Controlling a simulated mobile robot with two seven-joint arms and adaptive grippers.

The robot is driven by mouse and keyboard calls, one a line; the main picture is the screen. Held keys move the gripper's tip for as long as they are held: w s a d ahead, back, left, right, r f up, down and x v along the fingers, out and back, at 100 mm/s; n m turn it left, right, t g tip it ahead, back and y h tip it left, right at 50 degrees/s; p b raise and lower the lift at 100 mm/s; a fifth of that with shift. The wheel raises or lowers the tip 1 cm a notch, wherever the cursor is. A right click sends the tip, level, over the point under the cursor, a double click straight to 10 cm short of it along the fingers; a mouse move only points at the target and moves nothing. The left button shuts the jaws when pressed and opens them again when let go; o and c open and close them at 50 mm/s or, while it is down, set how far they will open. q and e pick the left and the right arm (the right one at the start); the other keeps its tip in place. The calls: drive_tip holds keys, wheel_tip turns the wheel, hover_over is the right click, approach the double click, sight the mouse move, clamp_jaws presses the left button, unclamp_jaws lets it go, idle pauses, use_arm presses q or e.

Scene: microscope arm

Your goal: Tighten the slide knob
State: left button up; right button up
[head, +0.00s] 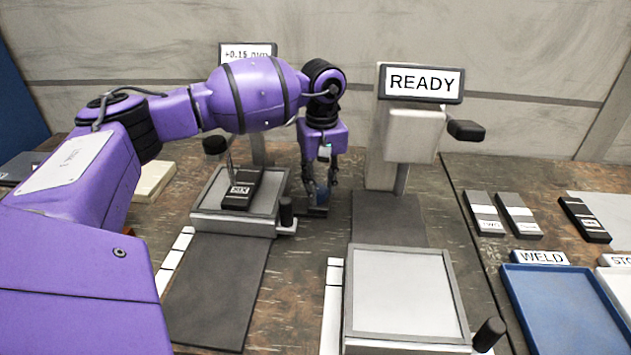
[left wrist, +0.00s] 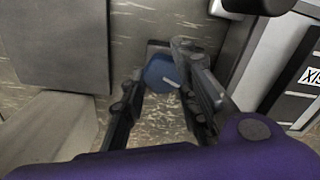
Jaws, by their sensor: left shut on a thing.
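A blue knob (head: 322,194) sits low beside the left stage (head: 232,222), on its right side. My left gripper (head: 320,186) points down at it with its fingers around it. The left wrist view shows the blue knob (left wrist: 161,72) with a pale line on it, between the two fingers (left wrist: 165,95). The left gripper is shut on the knob, and the fingers partly hide it. A dark slide marked "SIX" (head: 241,189) lies on the left stage. My right gripper is not in view.
A second stage (head: 447,300) stands empty at front centre, below a "READY" display (head: 421,83). A black knob (head: 286,211) stands at the left stage's right edge. Several dark slides (head: 518,214) and a blue "WELD" tray (head: 560,310) are at right.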

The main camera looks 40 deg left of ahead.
sight(322, 188)
use_arm(q)
drive_tip(key=shift+w+d+r, duration=0.1)
drive_tip(key=shift+w+r, duration=0.2)
drive_tip(key=shift+r, duration=0.05)
drive_tip(key=o, duration=1)
drive_tip(key=shift+d+f, duration=0.1)
drive_tip(key=shift+s+f, duration=0.1)
drive_tip(key=shift+f, duration=0.05)
wheel_tip(322, 188, up, 12)
drive_tip(key=shift+r, duration=0.1)
